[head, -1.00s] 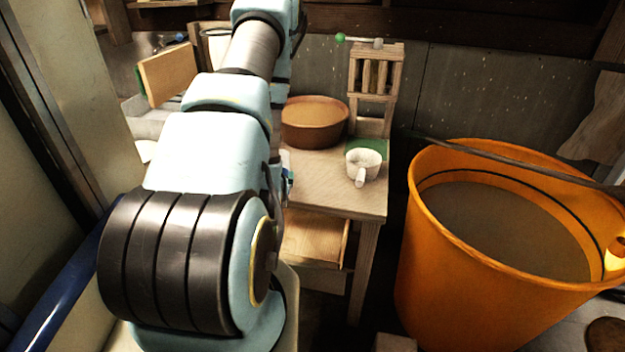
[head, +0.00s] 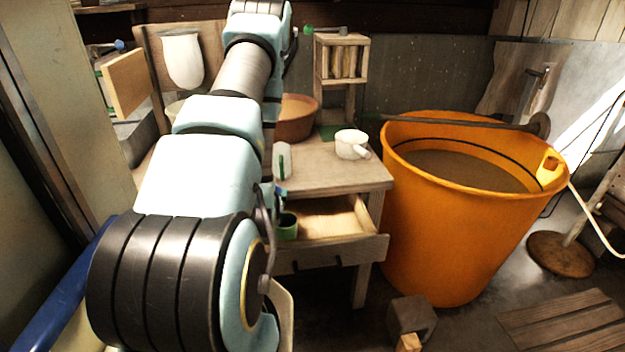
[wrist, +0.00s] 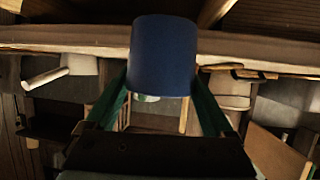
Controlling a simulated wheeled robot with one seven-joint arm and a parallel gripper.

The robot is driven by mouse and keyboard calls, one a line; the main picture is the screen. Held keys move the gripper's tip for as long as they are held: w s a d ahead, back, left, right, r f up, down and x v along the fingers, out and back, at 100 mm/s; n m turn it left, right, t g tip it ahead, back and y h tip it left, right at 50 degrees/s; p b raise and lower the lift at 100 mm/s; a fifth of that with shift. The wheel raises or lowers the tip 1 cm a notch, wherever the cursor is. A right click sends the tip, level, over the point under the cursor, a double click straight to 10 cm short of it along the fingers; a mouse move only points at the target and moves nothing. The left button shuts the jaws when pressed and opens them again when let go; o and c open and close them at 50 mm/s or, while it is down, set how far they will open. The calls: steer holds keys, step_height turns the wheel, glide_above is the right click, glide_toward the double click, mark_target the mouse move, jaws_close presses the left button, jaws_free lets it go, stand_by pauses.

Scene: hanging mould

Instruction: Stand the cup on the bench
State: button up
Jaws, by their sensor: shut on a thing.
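The cup (wrist: 163,50) is blue and sits between the green fingers of my gripper (wrist: 160,82) in the wrist view. The gripper is shut on it. I cannot tell from this which way its mouth points. In the head view my arm hides most of the gripper, and I cannot make out the blue cup there. The wooden bench (head: 335,180) stands beyond my arm. Its front edge (wrist: 65,38) runs across the upper part of the wrist view, which looks upside down.
The bench holds a white mug (head: 350,144), a brown bowl (head: 296,122) and a wooden rack (head: 342,62). An orange bucket (head: 445,225) stands at right. Bare bench top lies before the mug.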

step_height(320, 180, down, 2)
steer(key=shift+b, duration=0.45)
steer(key=shift+d+r+p, duration=0.1)
steer(key=shift+r+p, duration=0.15)
steer(key=shift+p, duration=0.05)
